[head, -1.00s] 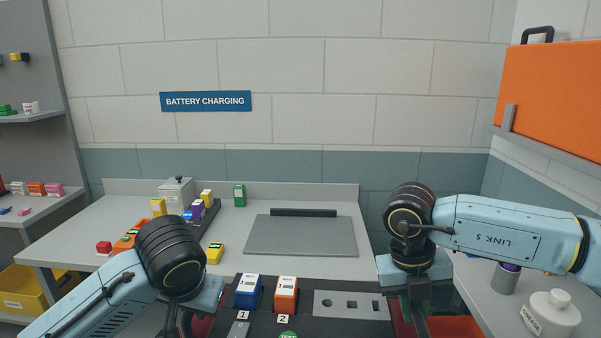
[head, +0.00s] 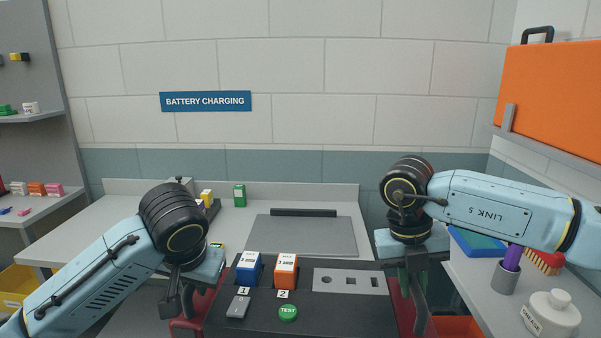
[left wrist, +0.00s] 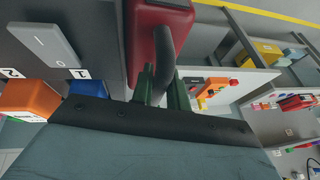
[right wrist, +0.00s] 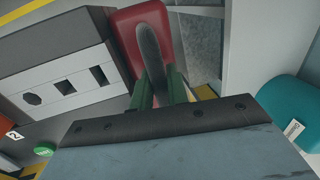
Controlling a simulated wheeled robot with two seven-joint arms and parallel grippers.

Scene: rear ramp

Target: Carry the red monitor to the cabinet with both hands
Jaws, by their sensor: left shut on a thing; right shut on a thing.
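The red monitor has a dark top panel (head: 262,318) and red sides. It is at the bottom middle of the head view, its lower part cut off by the frame. On it are a blue block (head: 248,268), an orange block (head: 286,270), a green TEST button (head: 288,312) and a grey switch (head: 238,306). My left gripper (left wrist: 163,90) is shut on the dark handle (left wrist: 166,48) at its left red side. My right gripper (right wrist: 160,92) is shut on the handle (right wrist: 150,45) at its right red side. I cannot pick out the cabinet.
A grey counter (head: 100,226) with a mat (head: 300,236) lies behind the monitor. A green block (head: 239,195) stands on it. An orange case (head: 555,100) is on a shelf at right. A white jar (head: 551,313) and a cup (head: 505,277) stand on the right-hand counter.

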